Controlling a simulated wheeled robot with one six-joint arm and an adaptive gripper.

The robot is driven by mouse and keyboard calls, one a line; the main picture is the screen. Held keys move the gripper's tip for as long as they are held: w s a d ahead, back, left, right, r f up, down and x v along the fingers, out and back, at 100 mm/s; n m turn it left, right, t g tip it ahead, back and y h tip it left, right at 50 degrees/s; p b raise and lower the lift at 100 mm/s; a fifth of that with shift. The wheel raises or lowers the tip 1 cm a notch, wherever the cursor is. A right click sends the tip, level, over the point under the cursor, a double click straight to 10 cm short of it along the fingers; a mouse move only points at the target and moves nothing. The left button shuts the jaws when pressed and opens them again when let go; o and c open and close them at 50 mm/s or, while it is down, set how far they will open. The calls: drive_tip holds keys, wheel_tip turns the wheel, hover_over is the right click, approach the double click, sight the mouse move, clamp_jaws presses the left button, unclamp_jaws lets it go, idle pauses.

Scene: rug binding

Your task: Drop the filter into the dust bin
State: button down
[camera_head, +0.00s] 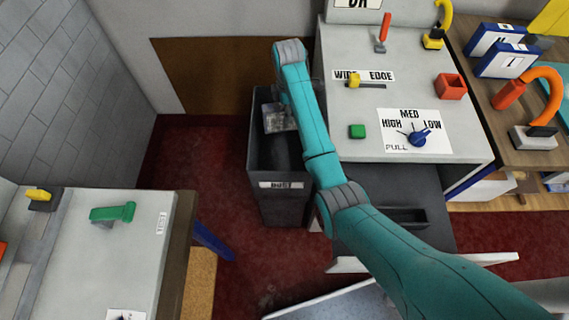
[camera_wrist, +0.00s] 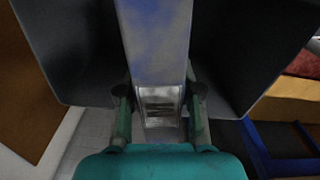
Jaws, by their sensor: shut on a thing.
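The dust bin (camera_head: 285,208) is a tall dark grey open box on the red floor, with a "DUST" label on its front. My arm reaches over it. My gripper (camera_wrist: 160,98) is shut on the filter (camera_wrist: 155,40), a long bluish-grey panel with a silvery ribbed end between the fingers. In the head view a grey piece that looks like the filter (camera_head: 279,119) shows at the bin's mouth, left of my arm. Dark bin walls flank the filter in the wrist view. My arm hides part of the bin, and the filter's depth inside is unclear.
A grey machine (camera_head: 390,85) with knobs, a red cup and a dial stands right of the bin. A bench (camera_head: 85,250) with a green handle is at front left. A brown panel (camera_head: 205,75) is on the wall behind. Red floor (camera_head: 195,165) is clear left of the bin.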

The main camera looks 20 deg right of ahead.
drive_tip(key=shift+f, duration=1.05)
drive_tip(key=c, duration=0.7)
unclamp_jaws()
drive_tip(key=shift+r, duration=0.15)
